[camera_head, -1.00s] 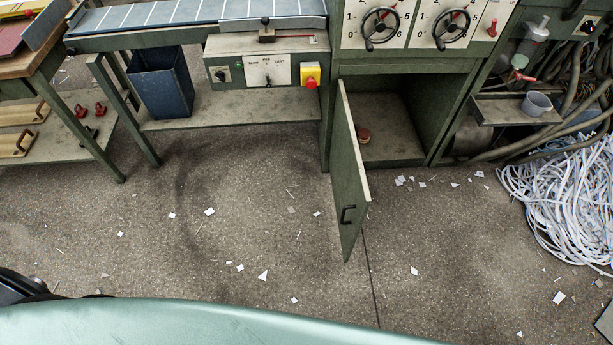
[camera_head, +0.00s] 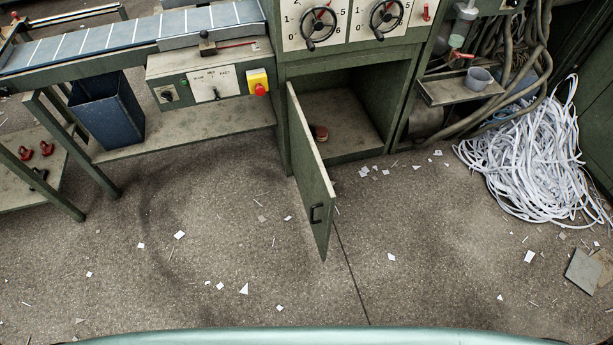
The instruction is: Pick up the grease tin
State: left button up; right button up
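A small round reddish-brown tin (camera_head: 321,133), likely the grease tin, sits on the floor of the open cabinet (camera_head: 352,110) under the dial panel. It is near the cabinet's left side, just behind the edge of the open door (camera_head: 313,180). The door stands swung out toward me, with a black handle on it. Neither of my grippers shows in the head view.
A blue bin (camera_head: 107,112) stands on the lower shelf at the left, below the conveyor (camera_head: 120,38). A heap of white paper strips (camera_head: 530,160) lies at the right. Floor before the cabinet is open, with paper scraps. A grey cup (camera_head: 478,78) stands on a side shelf.

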aim_at(321, 132)
jog(key=u, duration=0.3)
jog(key=i+l+u, duration=0.15)
jog(key=l+u, duration=0.2)
jog(key=i+l+u, duration=0.1)
jog(key=l+u, duration=0.2)
jog(key=i+l+u, duration=0.1)
jog(key=l+u, duration=0.25)
